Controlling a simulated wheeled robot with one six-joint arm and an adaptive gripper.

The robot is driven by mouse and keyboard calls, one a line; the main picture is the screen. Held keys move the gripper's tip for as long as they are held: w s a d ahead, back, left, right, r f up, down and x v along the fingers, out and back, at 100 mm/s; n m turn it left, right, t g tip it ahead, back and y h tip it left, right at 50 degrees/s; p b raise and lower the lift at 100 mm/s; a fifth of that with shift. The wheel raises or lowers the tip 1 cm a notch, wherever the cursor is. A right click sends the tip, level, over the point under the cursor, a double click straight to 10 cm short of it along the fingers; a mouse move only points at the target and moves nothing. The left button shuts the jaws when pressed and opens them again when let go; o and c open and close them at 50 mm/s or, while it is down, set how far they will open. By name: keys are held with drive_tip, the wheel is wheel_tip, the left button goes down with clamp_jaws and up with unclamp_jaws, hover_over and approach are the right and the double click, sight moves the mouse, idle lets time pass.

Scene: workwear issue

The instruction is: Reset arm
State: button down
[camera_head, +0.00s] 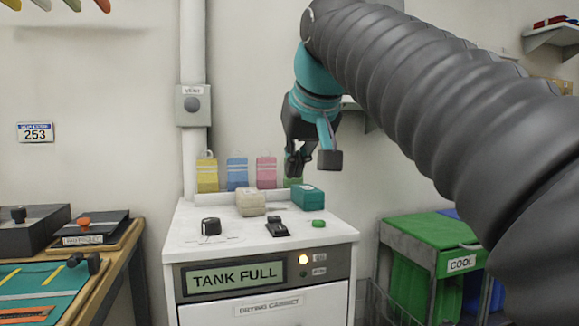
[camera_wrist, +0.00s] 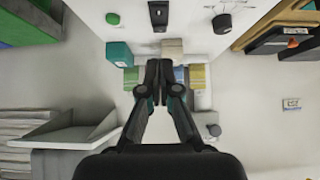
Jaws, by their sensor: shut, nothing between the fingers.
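My gripper (camera_head: 297,163) hangs above the back right of the white drying cabinet (camera_head: 190,233), pointing down, clear of its top. In the wrist view my gripper (camera_wrist: 159,66) has its two black fingers together with nothing between them. The dark ribbed arm (camera_head: 430,90) reaches in from the right and covers part of the right side.
On the cabinet are a black knob (camera_head: 211,226), a black switch (camera_head: 276,227), a green button (camera_head: 318,224), a beige block (camera_head: 250,201) and a teal block (camera_head: 308,197). Coloured tags stand behind. A wooden bench (camera_head: 128,255) is left; a green bin (camera_head: 432,230) is right.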

wheel_tip(320, 180, down, 18)
drive_tip(key=s+d+g, duration=0.1)
drive_tip(key=d, duration=0.1)
drive_tip(key=s+d+f+m+h, duration=0.1)
drive_tip(key=s+d+f, duration=0.3)
drive_tip(key=s+f, duration=0.5)
drive_tip(key=s+d+f+m+g, duration=0.1)
drive_tip(key=s+d+f, duration=0.3)
drive_tip(key=s+f, duration=0.5)
wheel_tip(320, 180, down, 3)
drive_tip(key=shift+s+d+r+g+h, duration=0.2)
drive_tip(key=shift+s+g+h, duration=0.1)
drive_tip(key=shift+h, duration=0.1)
